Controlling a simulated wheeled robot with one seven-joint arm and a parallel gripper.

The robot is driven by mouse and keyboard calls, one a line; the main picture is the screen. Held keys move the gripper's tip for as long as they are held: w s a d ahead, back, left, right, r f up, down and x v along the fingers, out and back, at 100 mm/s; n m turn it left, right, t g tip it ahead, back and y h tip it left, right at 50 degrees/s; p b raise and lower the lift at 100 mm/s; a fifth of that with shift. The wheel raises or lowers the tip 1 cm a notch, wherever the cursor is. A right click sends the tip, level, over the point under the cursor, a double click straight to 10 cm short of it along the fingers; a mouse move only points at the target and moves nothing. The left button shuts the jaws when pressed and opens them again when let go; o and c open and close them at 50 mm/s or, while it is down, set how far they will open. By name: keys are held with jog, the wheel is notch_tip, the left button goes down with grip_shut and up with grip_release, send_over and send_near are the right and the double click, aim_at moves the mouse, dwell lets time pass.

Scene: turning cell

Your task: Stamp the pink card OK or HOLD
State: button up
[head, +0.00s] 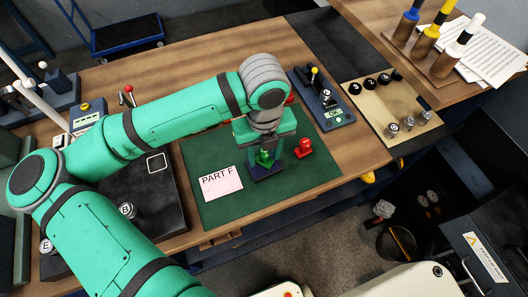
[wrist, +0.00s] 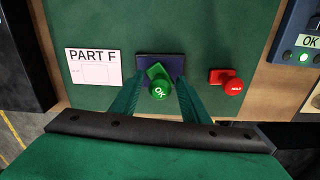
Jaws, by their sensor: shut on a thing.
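The pink card (head: 221,184), printed PART F, lies flat on the green mat (head: 212,150). It also shows at the left of the wrist view (wrist: 92,68). My gripper (wrist: 158,97) is shut on the green OK stamp (wrist: 160,90). In the head view the green stamp (head: 264,158) is upright at or just above the dark blue ink pad (head: 269,174); I cannot tell whether they touch. The pad is right of the card. The red HOLD stamp (head: 304,148) stands on the mat right of the pad, apart from my gripper.
A blue device (head: 336,118) behind the mat shows OK with a lit green light, also in the wrist view (wrist: 309,42). A tan board (head: 380,100) with several black and metal pieces lies right of it. A black plate (head: 160,190) lies left of the mat.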

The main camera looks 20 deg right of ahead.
jog(key=shift+f, duration=0.55)
dwell(1.4)
jog(key=shift+r, duration=3.55)
jog(key=shift+w+a, duration=0.1)
